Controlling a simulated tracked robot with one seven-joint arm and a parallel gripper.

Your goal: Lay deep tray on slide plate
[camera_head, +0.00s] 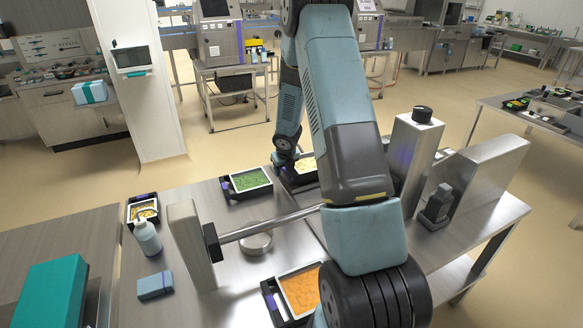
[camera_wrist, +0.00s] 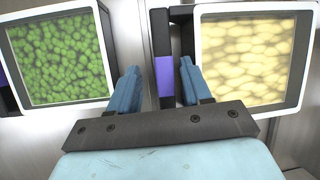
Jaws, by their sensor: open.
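My gripper (camera_wrist: 158,68) is open, its two blue fingers apart. In the wrist view, a dark upright bar with a purple patch (camera_wrist: 164,76) shows between the fingers, beside the left edge of a white-rimmed tray of pale yellow food (camera_wrist: 198,52). I cannot tell whether the fingers touch the bar. A tray of green food (camera_wrist: 60,104) is left of the fingers. In the head view, my gripper is small and partly hidden at the pale yellow tray (camera_head: 306,183); the green tray (camera_head: 250,196) is left of it. I cannot tell which tray is the deep one or identify the slide plate.
A tray of orange food (camera_head: 283,276) is at the near side, partly behind my arm. A metal bar (camera_head: 270,222) crosses the steel table above a round disc (camera_head: 257,244). A white bottle (camera_head: 147,238), blue block (camera_head: 155,286) and small tray (camera_head: 133,210) stand left.

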